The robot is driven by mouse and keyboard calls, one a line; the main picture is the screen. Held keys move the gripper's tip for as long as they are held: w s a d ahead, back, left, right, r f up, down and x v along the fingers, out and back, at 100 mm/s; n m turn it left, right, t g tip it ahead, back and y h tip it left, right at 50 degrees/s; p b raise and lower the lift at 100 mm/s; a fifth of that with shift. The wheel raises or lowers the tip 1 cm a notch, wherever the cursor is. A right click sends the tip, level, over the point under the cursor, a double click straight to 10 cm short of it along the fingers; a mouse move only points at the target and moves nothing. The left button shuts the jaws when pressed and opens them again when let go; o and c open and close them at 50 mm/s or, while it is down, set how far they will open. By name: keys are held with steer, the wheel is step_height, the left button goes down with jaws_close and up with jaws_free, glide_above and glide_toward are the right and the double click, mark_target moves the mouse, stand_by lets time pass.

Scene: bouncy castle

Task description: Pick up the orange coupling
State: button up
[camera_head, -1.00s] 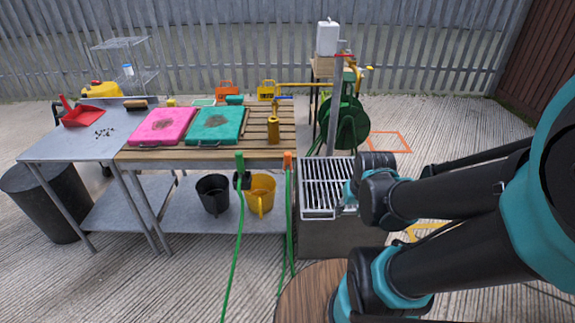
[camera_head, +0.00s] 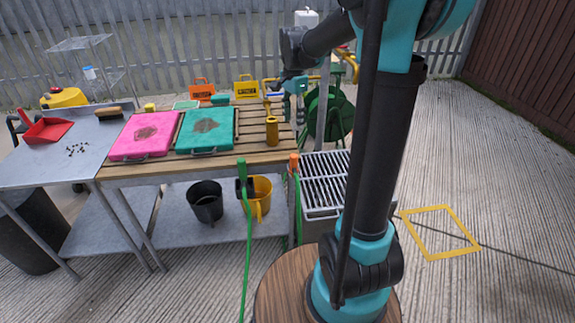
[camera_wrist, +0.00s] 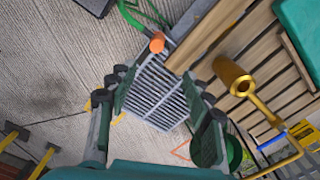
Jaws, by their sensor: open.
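The orange coupling (camera_head: 294,160) sits on the end of a green hose, at the right front corner of the slatted wooden bench, beside the metal grate. It also shows in the wrist view as a small orange cylinder (camera_wrist: 157,42), above the centre and beyond the fingertips. My gripper (camera_wrist: 157,88) is open and empty, its two fingers spread left and right with the grate visible between them. In the head view my gripper (camera_head: 288,98) hangs above the right end of the bench, higher than the coupling and apart from it.
A brass cylinder (camera_head: 272,131) stands near the bench's right edge; it also shows in the wrist view (camera_wrist: 233,77). The metal grate (camera_head: 322,180) lies right of the coupling. Pink (camera_head: 145,136) and teal (camera_head: 206,130) pads cover the bench's left part. A green hose (camera_head: 242,200) hangs in front.

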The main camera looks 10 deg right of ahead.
glide_toward(293, 156)
steer(key=f, duration=0.5)
steer(key=shift+w+f, duration=0.1)
steer(key=shift+w, duration=0.25)
steer(key=shift+s+d+f, duration=0.1)
steer(key=shift+s+f, duration=0.05)
steer(key=shift+f, duration=1.35)
steer(key=shift+s+f, duration=0.15)
steer(key=shift+f, duration=1.35)
steer(key=shift+c, duration=0.6)
jaws_close()
steer(key=shift+r, duration=0.1)
